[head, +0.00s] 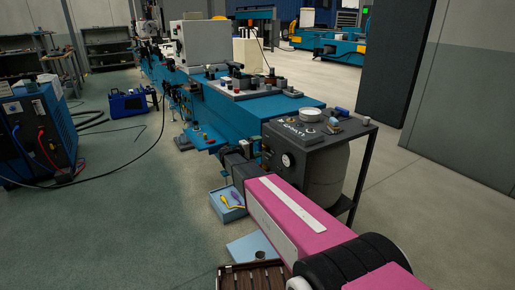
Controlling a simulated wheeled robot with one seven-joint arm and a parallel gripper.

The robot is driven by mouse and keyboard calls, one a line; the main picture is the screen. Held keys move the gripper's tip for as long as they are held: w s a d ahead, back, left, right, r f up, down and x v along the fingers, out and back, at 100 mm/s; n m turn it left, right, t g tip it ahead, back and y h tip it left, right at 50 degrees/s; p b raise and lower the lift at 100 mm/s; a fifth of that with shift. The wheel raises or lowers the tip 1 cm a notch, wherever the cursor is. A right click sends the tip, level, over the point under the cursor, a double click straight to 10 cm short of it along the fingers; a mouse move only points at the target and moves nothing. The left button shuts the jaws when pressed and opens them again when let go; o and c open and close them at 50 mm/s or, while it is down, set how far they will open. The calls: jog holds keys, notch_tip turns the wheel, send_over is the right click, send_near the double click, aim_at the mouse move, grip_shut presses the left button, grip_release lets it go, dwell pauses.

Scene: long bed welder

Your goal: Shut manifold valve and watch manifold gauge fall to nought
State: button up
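A small round white-faced gauge (287,160) is set in the dark front of a stand at right of centre; its needle is too small to read. I cannot make out for certain which part is the manifold valve; small dark fittings sit near the gauge. My pink arm reaches from the lower right towards the long blue machine. Its dark end, with my gripper (240,153), is left of the gauge and appears apart from it. The fingers are too small and dark to tell whether they are open or shut, or hold anything.
A dark stand (355,140) carries a white round dish (311,115) and small items. The blue welder bed (225,115) runs back to the left. A blue tray (222,205) with yellow and purple tools lies below my arm. A blue cabinet (35,130) trails cables. Floor at left is mostly clear.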

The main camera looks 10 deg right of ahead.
jog(key=v, duration=1)
jog(key=shift+s+a, duration=0.15)
jog(key=shift+a, duration=0.25)
jog(key=s+d+f+m+g+y, duration=0.1)
jog(key=s+d+f+g+y, duration=0.35)
jog(key=s+d, duration=0.35)
jog(key=s+d+f+m+g+y, duration=0.1)
jog(key=s+f+y, duration=0.3)
jog(key=s, duration=0.6)
jog(key=s+d+f+m+g+y, duration=0.1)
jog(key=s+f+y, duration=0.3)
jog(key=s+y, duration=0.4)
jog(key=shift+s+d+m, duration=0.7)
jog(key=shift+s+m, duration=0.2)
jog(key=shift+s, duration=0.1)
